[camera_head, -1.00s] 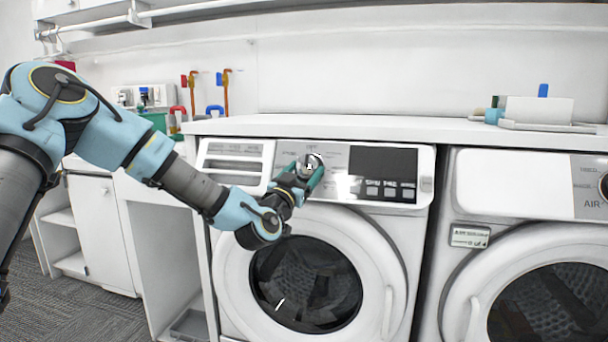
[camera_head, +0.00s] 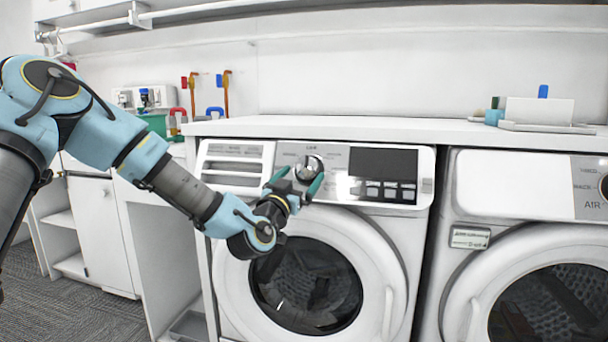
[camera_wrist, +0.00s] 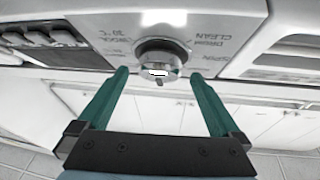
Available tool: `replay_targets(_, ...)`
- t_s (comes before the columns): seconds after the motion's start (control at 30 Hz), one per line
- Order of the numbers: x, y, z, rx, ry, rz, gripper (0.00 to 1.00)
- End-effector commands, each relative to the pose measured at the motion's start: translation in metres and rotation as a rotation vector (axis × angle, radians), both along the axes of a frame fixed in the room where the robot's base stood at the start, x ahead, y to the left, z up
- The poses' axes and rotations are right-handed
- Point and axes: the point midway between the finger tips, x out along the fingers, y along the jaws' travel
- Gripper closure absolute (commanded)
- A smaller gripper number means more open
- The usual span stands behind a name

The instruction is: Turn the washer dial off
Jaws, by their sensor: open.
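The washer dial (camera_head: 309,167) is a round silver knob on the control panel of the left front-loading washer (camera_head: 230,290). In the wrist view the dial (camera_wrist: 160,62) sits at the top centre, with printed labels around it. My gripper (camera_head: 296,180) has two green fingers, spread apart and empty. In the head view the fingertips are just below and in front of the dial. In the wrist view the fingers (camera_wrist: 158,85) point toward the dial, one on each side, and do not appear to touch it. The dial's pointer setting is too small to read.
A dark display with buttons (camera_head: 383,165) is right of the dial, and a detergent drawer (camera_head: 232,165) is left. A white countertop (camera_head: 400,129) overhangs the panel. A second machine (camera_head: 530,185) stands at the right. Open floor (camera_head: 90,310) shows at lower left.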

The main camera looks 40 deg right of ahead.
Motion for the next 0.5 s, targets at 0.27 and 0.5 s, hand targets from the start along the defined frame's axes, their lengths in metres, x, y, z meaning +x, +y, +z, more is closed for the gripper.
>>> replay_targets(0.27,-0.022,0.049,-0.016,0.003,-0.001,0.0,0.0)
replay_targets(0.5,-0.033,0.072,-0.022,0.001,0.0,-0.001,0.0)
